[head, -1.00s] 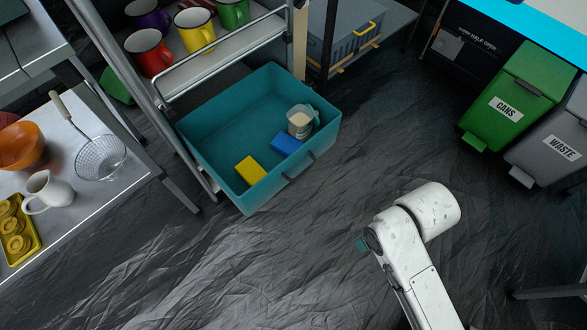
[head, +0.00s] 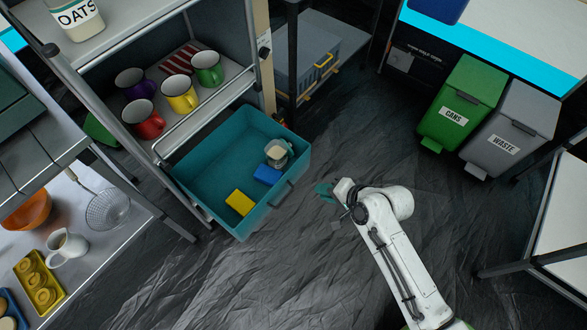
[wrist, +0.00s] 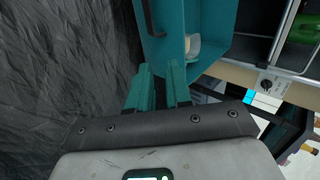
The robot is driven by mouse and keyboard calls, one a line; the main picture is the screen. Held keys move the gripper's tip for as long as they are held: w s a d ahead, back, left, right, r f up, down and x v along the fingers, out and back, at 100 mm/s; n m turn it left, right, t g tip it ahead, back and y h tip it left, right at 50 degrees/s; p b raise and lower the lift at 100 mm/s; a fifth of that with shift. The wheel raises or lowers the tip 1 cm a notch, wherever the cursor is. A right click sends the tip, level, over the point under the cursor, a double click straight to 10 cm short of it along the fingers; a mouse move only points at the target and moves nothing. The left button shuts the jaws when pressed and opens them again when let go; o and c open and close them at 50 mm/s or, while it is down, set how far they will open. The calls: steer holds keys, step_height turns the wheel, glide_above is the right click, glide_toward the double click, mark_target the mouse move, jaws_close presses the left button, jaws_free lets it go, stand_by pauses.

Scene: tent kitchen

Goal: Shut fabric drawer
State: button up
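The teal fabric drawer (head: 205,207) is pulled out from the bottom of the metal shelf unit. It holds a yellow block (head: 239,203), a blue block (head: 267,174) and a clear container with pale contents (head: 277,153). A dark handle (head: 283,194) is on its front face. My gripper (head: 323,190) is a little right of the drawer front, apart from it in the head view. In the wrist view my gripper's teal fingers (wrist: 158,88) are parted with nothing visible between them. The drawer's front (wrist: 165,48) and handle (wrist: 151,17) show just beyond them.
The shelf above holds several mugs (head: 180,94). A counter with a sieve (head: 108,209) and jug (head: 66,247) stands at left. Green (head: 460,105) and grey (head: 508,130) bins stand at upper right. The dark, wrinkled floor (head: 290,270) before the drawer is clear.

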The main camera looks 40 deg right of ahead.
mark_target(286, 177)
steer(key=shift+w+d+r+m, duration=0.1)
steer(key=shift+w+d+m, duration=0.1)
steer(key=shift+m, duration=0.1)
steer(key=shift+c, duration=0.8)
steer(key=shift+w+a+f, duration=0.1)
steer(key=shift+w+f, duration=0.1)
steer(key=shift+f, duration=0.05)
steer(key=shift+c, duration=0.7)
steer(key=b+x, duration=0.3)
steer(key=x, duration=0.6)
steer(key=shift+w, duration=0.1)
jaws_close()
steer(key=shift+w+a+b, duration=0.25)
steer(key=shift+w+b, duration=0.05)
steer(key=shift+w, duration=0.7)
steer(key=shift+w+a+b, duration=0.3)
steer(key=shift+w, duration=0.7)
steer(key=shift+w, duration=0.1)
